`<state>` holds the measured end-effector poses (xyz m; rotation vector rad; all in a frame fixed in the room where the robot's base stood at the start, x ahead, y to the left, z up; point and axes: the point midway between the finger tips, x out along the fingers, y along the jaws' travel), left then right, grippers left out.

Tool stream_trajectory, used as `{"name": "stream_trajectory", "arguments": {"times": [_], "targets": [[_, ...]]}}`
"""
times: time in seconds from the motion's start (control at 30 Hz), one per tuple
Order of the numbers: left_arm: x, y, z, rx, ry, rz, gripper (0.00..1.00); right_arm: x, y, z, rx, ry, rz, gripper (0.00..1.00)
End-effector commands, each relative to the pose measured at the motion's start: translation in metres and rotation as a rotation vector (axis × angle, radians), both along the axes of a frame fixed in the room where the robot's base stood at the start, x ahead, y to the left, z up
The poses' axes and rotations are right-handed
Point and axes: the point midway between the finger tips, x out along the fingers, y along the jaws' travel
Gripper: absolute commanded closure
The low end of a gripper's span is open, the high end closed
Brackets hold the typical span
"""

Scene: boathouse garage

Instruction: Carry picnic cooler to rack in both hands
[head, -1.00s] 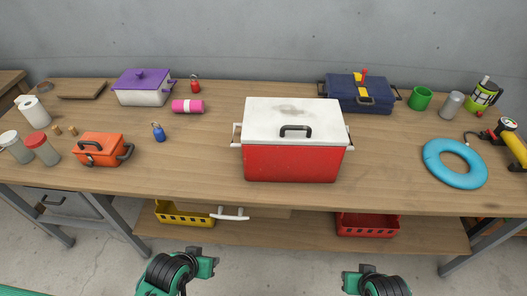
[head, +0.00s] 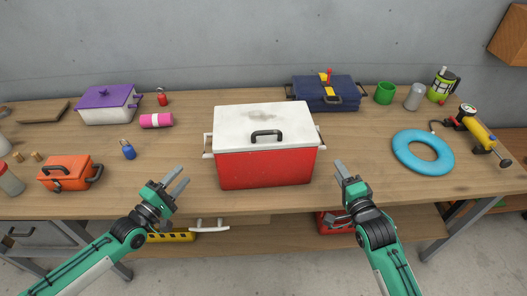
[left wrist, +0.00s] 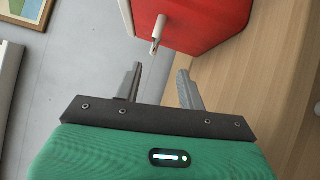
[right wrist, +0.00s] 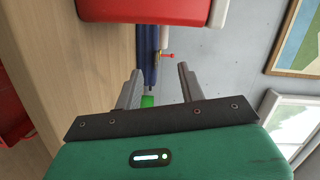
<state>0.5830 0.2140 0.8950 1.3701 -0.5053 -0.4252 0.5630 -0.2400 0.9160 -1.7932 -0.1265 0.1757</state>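The picnic cooler (head: 265,166), red with a white lid and a black top handle, stands upright on the wooden workbench. It has a pale side handle at each end, a left one (head: 207,147) and a right one (head: 321,140). My left gripper (head: 178,184) is open and empty, in front and left of the cooler. In the left wrist view the cooler (left wrist: 190,20) and a side handle (left wrist: 159,28) lie beyond the open fingers. My right gripper (head: 347,177) is open and empty, in front and right of the cooler, which shows in the right wrist view (right wrist: 145,10).
Bare wood lies on both sides of the cooler. The rack is not identifiable.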

Motion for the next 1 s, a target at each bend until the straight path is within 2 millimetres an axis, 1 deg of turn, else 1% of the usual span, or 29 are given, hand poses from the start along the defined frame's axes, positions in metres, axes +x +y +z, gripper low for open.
{"name": "stream_trajectory", "arguments": {"times": [0.03, 0.13, 0.4, 0.53, 0.67, 1.0], "targets": [[0.003, 0.005, 0.002, -0.021, -0.002, 0.005, 0.6, 0.002, -0.001, 0.002, 0.016, -0.011, 0.0, 0.6], [0.005, 0.009, 0.004, -0.043, -0.002, 0.009, 0.6, 0.004, -0.001, 0.003, 0.035, -0.019, 0.001, 0.6], [0.005, 0.009, 0.004, -0.043, -0.003, 0.009, 0.6, 0.004, -0.001, 0.004, 0.034, -0.019, 0.001, 0.6], [0.01, 0.005, 0.005, -0.043, -0.003, 0.009, 0.6, 0.01, 0.0, 0.004, 0.034, -0.019, 0.001, 0.6], [0.022, -0.003, 0.007, -0.044, -0.004, 0.01, 0.6, 0.024, 0.003, 0.004, 0.034, -0.02, 0.001, 0.6], [0.069, -0.034, 0.014, -0.043, -0.005, 0.01, 0.6, 0.079, 0.013, 0.002, 0.033, -0.02, 0.001, 0.6]]}}
